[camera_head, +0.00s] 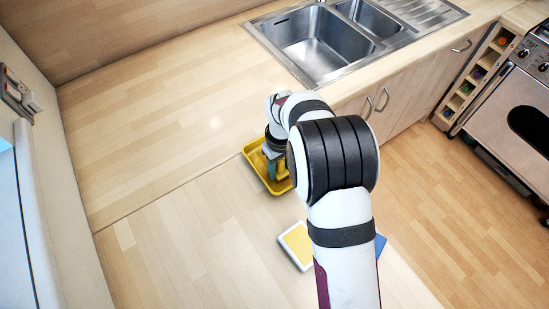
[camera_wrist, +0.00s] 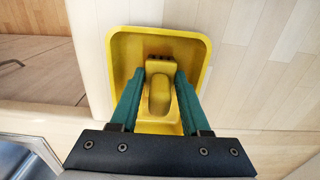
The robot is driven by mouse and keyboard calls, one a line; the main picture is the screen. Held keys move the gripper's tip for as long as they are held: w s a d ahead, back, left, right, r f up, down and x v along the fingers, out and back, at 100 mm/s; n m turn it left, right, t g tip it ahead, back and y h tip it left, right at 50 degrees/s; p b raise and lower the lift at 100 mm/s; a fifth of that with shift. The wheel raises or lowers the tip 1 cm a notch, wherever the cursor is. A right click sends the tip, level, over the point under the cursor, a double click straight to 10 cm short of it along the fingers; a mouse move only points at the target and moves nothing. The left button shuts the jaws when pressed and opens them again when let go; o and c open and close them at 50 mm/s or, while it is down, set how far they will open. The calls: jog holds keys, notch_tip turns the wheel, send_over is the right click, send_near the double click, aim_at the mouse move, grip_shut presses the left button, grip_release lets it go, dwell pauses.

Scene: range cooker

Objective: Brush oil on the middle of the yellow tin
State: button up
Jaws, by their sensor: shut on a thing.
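The yellow tin (camera_head: 255,165) is a shallow rectangular tray with rounded corners on the wooden worktop. It fills the middle of the wrist view (camera_wrist: 118,52). My gripper (camera_head: 273,165) is over the tin, its green fingers pointing down. In the wrist view my gripper (camera_wrist: 160,82) is shut on a yellow brush (camera_wrist: 159,98), which has a rounded handle and a wider block end. The brush is over the middle of the tin. I cannot tell whether its lower end touches the tin floor. No oil can be made out.
A flat item with a white rim and yellow middle (camera_head: 297,243) lies on the worktop in front of the tin. A blue thing (camera_head: 380,244) is partly hidden by my arm. The sink (camera_head: 310,40) is behind. The worktop left of the tin is clear.

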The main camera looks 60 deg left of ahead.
aim_at(283, 174)
jog(key=shift+d+r, duration=0.15)
jog(key=shift+d, duration=0.5)
jog(key=shift+r, duration=3.9)
jog(key=w+d+r+m, duration=0.5)
jog(key=w+d, duration=0.3)
jog(key=d, duration=0.2)
jog(key=w+d+r+m, duration=0.4)
jog(key=w+d+r, duration=0.2)
jog(key=w+d, duration=0.3)
jog(key=s+d+r+m, duration=0.1)
jog(key=d+r+m, duration=0.3)
jog(key=d, duration=0.7)
jog(key=s+d+r+m, duration=0.1)
jog(key=d+r+m, duration=0.2)
jog(key=d, duration=0.8)
jog(key=shift+d+r+m, duration=0.25)
jog(key=shift+r+m, duration=0.1)
jog(key=shift+m, duration=0.65)
